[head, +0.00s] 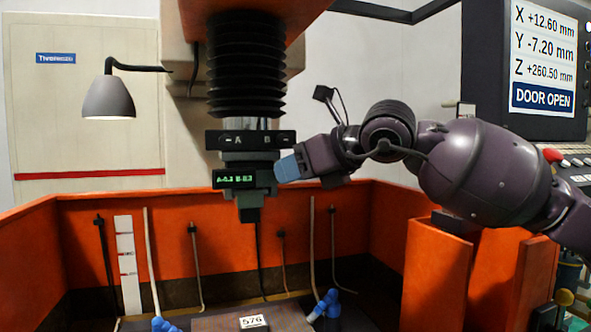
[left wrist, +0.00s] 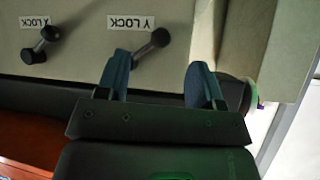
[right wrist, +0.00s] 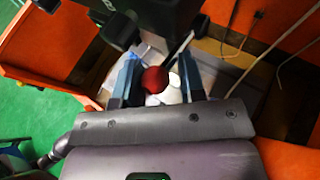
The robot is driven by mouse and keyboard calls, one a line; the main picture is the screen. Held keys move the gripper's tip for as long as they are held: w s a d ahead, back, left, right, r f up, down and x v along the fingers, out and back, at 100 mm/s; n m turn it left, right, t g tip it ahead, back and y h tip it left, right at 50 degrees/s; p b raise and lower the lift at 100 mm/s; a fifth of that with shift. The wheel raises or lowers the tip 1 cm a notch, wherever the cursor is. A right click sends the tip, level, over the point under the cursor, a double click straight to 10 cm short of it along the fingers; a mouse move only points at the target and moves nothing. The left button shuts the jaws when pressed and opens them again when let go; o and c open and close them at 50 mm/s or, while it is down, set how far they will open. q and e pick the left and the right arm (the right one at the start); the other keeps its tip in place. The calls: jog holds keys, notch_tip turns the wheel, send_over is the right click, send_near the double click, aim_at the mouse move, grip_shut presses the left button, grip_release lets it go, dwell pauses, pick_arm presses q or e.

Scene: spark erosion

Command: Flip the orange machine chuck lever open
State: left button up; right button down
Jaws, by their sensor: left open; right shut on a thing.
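The machine chuck (head: 240,178) hangs below the black bellows, with a small green display on its front. My right gripper (head: 287,167) is at the chuck's right side with its blue fingertips close against it. In the right wrist view a round red knob (right wrist: 155,80), which I take as the end of the chuck lever, sits between the fingers, and the gripper is shut on the lever. Most of the lever is hidden, so its angle cannot be told. My left gripper (left wrist: 160,80) is open and empty, outside the head view.
Orange tank walls (head: 410,245) surround the work area, with thin pipes and blue nozzles (head: 325,303) inside. A grey lamp (head: 109,97) hangs at left. A screen (head: 543,55) reads DOOR OPEN. Dark Y LOCK knobs (left wrist: 160,37) are near my left fingers.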

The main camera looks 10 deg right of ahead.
jog(key=shift+r, duration=0.1)
jog(key=shift+r+g+p, duration=0.3)
jog(key=shift+r+p, duration=0.15)
jog(key=shift+p, duration=0.2)
jog(key=shift+w+r+m+g+h+p, duration=0.1)
jog(key=shift+m+g+h+p, duration=0.2)
jog(key=shift+h+p, duration=0.1)
jog(key=c, duration=0.7)
grip_release()
jog(key=shift+c, duration=0.2)
jog(key=shift+d, duration=0.1)
